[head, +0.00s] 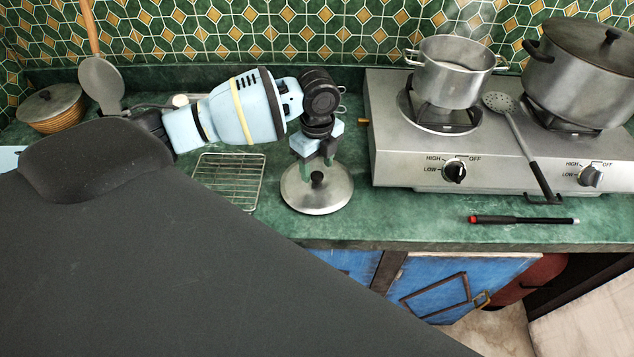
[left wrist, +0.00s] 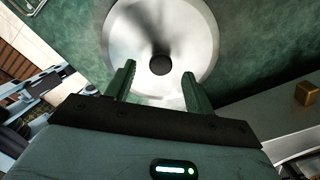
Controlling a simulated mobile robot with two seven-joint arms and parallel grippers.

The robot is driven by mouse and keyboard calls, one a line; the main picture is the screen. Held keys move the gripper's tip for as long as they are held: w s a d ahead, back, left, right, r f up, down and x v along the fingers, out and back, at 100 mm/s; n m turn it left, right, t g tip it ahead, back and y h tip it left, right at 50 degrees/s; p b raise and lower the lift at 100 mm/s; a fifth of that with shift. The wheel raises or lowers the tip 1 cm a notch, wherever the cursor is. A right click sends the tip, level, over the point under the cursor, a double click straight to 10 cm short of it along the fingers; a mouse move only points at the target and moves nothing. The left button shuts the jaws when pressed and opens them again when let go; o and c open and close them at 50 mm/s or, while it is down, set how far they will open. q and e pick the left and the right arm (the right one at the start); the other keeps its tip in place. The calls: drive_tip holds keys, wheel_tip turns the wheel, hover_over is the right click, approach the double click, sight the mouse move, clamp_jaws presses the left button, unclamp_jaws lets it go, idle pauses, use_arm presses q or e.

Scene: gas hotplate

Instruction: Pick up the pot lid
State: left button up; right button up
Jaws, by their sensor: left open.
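The pot lid (head: 318,196) is a round silver disc with a black knob (head: 317,179). It lies flat on the green counter, left of the hotplate. My left gripper (head: 318,160) is above the lid, pointing down, open and empty. In the left wrist view the lid (left wrist: 190,30) fills the top middle, and its knob (left wrist: 160,65) sits between and just beyond the two green fingertips of the gripper (left wrist: 158,88). The fingers look apart from the knob. My right gripper is not in view.
A gas hotplate (head: 420,180) holds an open pot (head: 450,85), a lidded pot (head: 575,85) and a skimmer (head: 520,130). A wire rack (head: 228,178) lies left of the lid. A dark red-and-black stick (head: 520,219) lies by the counter's front edge.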

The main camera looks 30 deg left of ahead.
sight(317, 180)
use_arm(q)
drive_tip(key=shift+f, duration=1.35)
drive_tip(key=shift+c, duration=0.3)
drive_tip(key=c, duration=1.1)
drive_tip(key=shift+o, duration=0.2)
drive_tip(key=shift+r, duration=0.1)
